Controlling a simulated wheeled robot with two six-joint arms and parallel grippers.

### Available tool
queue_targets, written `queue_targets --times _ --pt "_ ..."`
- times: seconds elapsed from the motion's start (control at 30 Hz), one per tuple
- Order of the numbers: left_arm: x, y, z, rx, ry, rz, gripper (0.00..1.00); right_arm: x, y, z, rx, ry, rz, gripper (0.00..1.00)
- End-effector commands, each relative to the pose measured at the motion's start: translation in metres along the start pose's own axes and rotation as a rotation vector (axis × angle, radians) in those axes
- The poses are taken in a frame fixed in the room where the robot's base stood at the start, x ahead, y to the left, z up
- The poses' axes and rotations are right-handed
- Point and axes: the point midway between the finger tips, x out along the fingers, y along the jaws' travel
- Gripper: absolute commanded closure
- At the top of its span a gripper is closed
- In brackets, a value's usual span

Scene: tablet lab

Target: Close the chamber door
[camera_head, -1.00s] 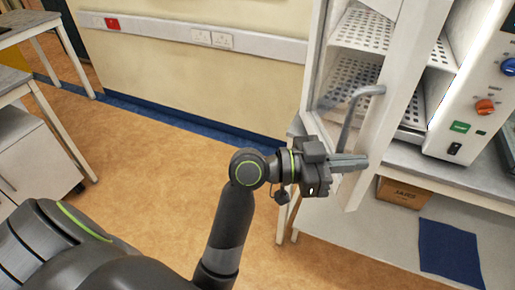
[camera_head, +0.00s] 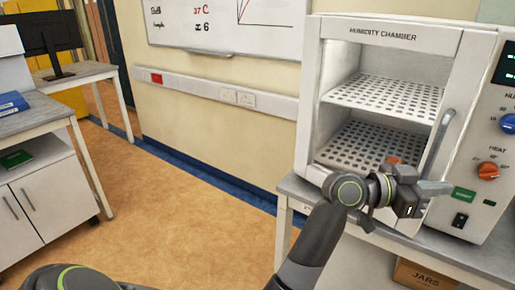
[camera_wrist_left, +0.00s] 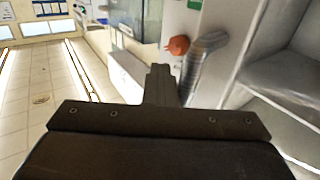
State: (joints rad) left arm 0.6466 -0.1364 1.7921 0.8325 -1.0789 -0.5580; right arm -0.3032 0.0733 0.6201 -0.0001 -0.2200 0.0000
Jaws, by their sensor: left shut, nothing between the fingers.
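The humidity chamber (camera_head: 383,35) stands on the bench at the right, with perforated shelves showing inside. Its white-framed door (camera_head: 462,85) looks flush or nearly flush with the front, the handle side next to the control panel. I cannot tell if a thin gap is left. The grey bar handle (camera_head: 437,140) is upright on the door; it also shows in the wrist view (camera_wrist_left: 200,62). My left gripper (camera_head: 436,188) is shut and empty in front of the door's lower right, by the handle's lower end. In the wrist view its fingers (camera_wrist_left: 160,85) are just left of the handle. My right gripper is out of view.
The control panel (camera_head: 490,150) with blue and orange knobs is right of the door, close to my left fingertips. A jars box (camera_head: 425,275) is below the bench. Open floor (camera_head: 180,215) lies to the left, with a cabinet (camera_head: 50,190) beyond.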

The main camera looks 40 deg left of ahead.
Motion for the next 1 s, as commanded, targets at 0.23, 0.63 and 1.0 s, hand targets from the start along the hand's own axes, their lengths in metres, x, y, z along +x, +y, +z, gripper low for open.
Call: queue_targets --times 0.23,0.63,1.0 --pt "0.028 -0.023 0.001 0.005 -0.001 -0.100 1.00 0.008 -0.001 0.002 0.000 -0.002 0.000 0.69" --pt "0.041 -0.032 0.001 0.003 -0.001 -0.142 1.00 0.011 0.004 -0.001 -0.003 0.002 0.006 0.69" --pt "0.041 -0.032 0.000 0.002 -0.001 -0.140 1.00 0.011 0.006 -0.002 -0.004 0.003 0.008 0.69"
